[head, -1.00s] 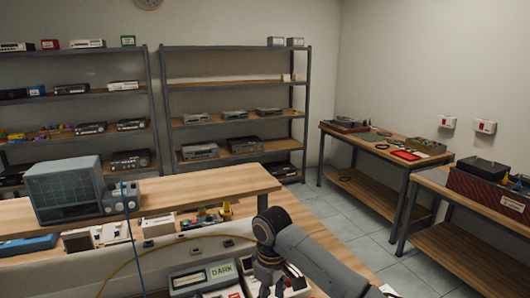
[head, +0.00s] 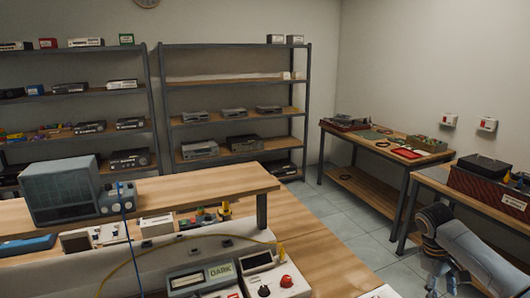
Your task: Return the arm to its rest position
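My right arm (head: 465,255) shows at the lower right, grey with a dark joint. It bends down at its left end and runs out of the bottom edge. It hangs to the right of the workbench (head: 340,258), in front of the side table. The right gripper's fingers are below the picture and cannot be seen. My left arm and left gripper are not in view.
A device labelled DARK (head: 205,278) and a unit with a red button (head: 286,281) stand on the near bench. A grey monitor-like box (head: 62,188) sits on the raised shelf at left. A side table (head: 380,150) stands at right. Tiled floor (head: 350,222) lies between.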

